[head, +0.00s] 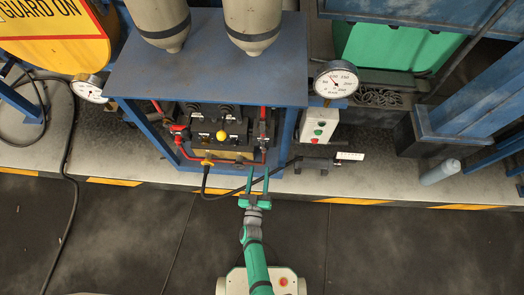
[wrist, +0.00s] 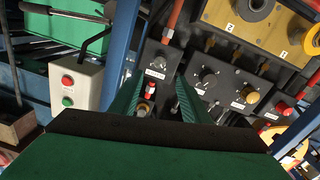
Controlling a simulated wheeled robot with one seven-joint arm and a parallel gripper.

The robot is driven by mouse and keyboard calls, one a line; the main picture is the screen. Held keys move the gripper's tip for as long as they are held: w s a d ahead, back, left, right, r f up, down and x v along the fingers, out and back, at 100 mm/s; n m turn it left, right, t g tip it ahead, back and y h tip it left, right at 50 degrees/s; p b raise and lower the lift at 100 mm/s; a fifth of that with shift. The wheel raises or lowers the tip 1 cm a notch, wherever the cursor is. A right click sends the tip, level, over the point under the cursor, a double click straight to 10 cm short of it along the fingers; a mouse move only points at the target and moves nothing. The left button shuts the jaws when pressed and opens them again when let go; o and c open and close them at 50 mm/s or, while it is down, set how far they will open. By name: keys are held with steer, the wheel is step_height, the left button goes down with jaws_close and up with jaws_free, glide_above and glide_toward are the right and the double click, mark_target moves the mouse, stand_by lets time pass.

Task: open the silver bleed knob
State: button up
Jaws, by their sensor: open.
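My gripper (wrist: 159,72) is open and empty, its two green fingers apart. In the head view my gripper (head: 258,172) is in front of the right part of the valve panel (head: 235,156). In the wrist view a small grey-silver knob (wrist: 160,61) on a dark block, with a white label below it, shows between and just beyond the fingertips. It looks like the silver bleed knob, but the label is too small to read. No contact with it shows. A red-and-white piece (wrist: 150,88) and a brassy fitting (wrist: 145,107) also show between the fingers.
A red pipe (wrist: 173,20) runs near the grey-silver knob. A blue frame post (wrist: 120,50) and a white button box (wrist: 76,84) stand to the left in the wrist view. A black hose (head: 212,196) hangs below the panel.

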mark_target(262, 148)
steer(key=w, duration=0.7)
steer(key=w+d, duration=0.1)
steer(key=w, duration=0.2)
steer(key=shift+w+d, duration=0.1)
steer(key=shift+w, duration=0.25)
steer(key=shift+s, duration=0.1)
steer(key=c, duration=1.1)
